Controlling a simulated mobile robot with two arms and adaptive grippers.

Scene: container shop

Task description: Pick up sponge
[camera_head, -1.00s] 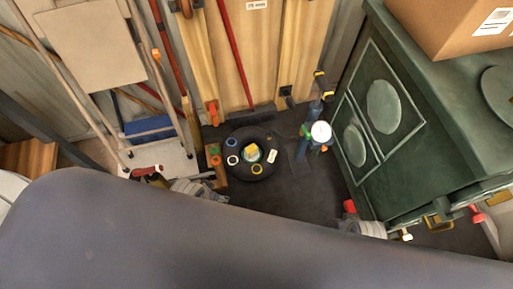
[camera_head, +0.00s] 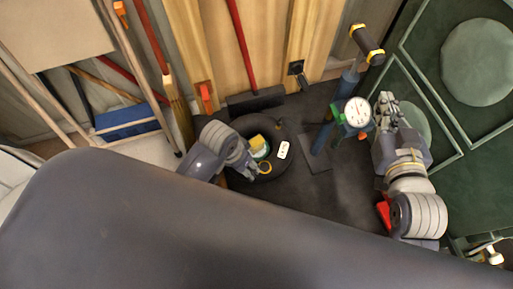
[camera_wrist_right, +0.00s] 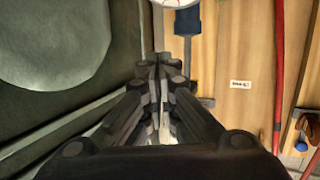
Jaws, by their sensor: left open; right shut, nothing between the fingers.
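The yellow sponge (camera_head: 257,143) sits on a green-and-white round item (camera_head: 262,153) in the middle of a black tire (camera_head: 285,130) on the floor. My left gripper (camera_head: 250,166) is over the tire's left side, close to the sponge at its lower left. It is open and empty; it hides part of the tire. My right gripper (camera_head: 385,104) is shut and empty, in front of the green cabinet and right of the pump gauge. In the right wrist view its fingers (camera_wrist_right: 158,66) are together with nothing between them.
A blue floor pump (camera_head: 322,138) with a white gauge (camera_head: 357,112) stands between the tire and the green cabinet (camera_head: 455,110). A white tag (camera_head: 284,150) and a yellow ring (camera_head: 265,168) lie on the tire. A red-handled broom (camera_head: 256,98) leans behind it. Dark floor lies between tire and cabinet.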

